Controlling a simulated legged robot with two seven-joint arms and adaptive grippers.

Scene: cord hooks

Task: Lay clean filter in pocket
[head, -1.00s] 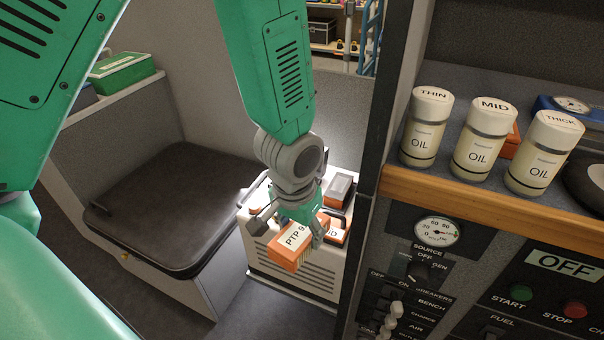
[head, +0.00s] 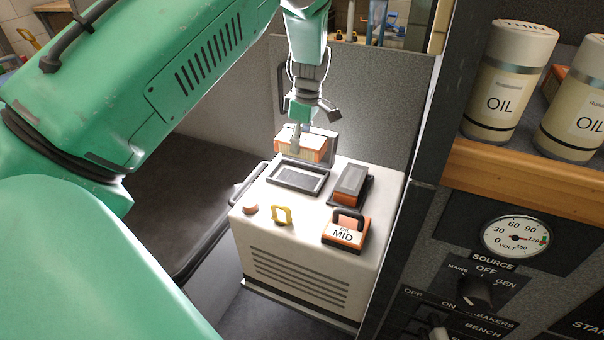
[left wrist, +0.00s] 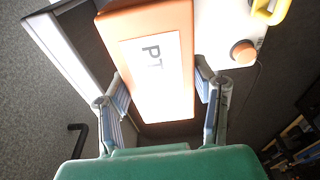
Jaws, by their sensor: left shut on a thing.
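My left gripper (head: 302,133) is shut on an orange filter block (head: 312,153) with a pale upper face, held behind and just above the framed pocket (head: 297,178) in the white unit's top. Whether the block touches anything there I cannot tell. In the left wrist view the orange block (left wrist: 172,24) sits between both fingers (left wrist: 160,95), and its white label shows "PT". A grey raised lid or panel (head: 325,142) stands behind the pocket, partly hidden by the block. My right gripper is not in view.
The white unit (head: 305,275) also carries a dark tray with an orange-sided block (head: 350,186), an orange "MID" block (head: 345,233) with a black handle, a yellow handle (head: 282,214) and an orange knob (head: 250,209). A grey partition and control panel stand close on the right.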

